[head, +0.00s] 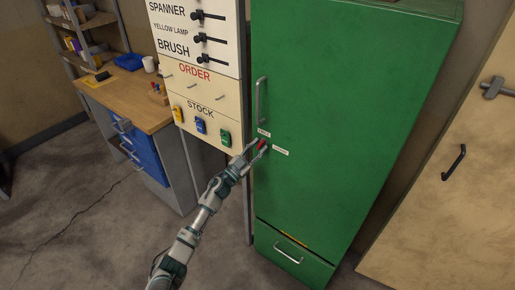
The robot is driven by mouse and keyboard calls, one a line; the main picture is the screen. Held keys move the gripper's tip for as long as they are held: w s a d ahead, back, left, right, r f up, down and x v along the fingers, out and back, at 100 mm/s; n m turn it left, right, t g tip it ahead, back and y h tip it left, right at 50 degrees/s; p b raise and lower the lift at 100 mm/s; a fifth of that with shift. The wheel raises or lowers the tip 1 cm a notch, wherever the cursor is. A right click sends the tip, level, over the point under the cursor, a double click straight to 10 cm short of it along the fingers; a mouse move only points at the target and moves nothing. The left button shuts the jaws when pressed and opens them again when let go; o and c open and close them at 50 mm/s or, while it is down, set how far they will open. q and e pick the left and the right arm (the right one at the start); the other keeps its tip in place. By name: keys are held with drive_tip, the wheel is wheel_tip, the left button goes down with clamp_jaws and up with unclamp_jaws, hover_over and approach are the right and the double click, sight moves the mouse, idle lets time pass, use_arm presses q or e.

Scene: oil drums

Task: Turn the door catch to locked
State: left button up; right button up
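The green cabinet (340,130) stands in the middle of the head view with its door closed. A small red catch (262,145) sits near the left edge of the door, below the door's vertical handle (261,101). Two small white labels lie beside it, one above (264,132) and one to the right (281,151); their words are too small to read. My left gripper (258,149) is at the catch, with its fingers around or just beside the red part. I cannot tell whether they touch it. My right gripper is not in view.
A white panel (204,75) with levers, hooks and several coloured stock items stands left of the cabinet. A wooden workbench (137,97) with blue drawers is further left. A tan door (452,190) with a black handle is at right. Floor at lower left is clear.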

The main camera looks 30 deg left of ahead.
use_arm(q)
drive_tip(key=shift+d, duration=0.1)
drive_tip(key=c, duration=0.4)
clamp_jaws()
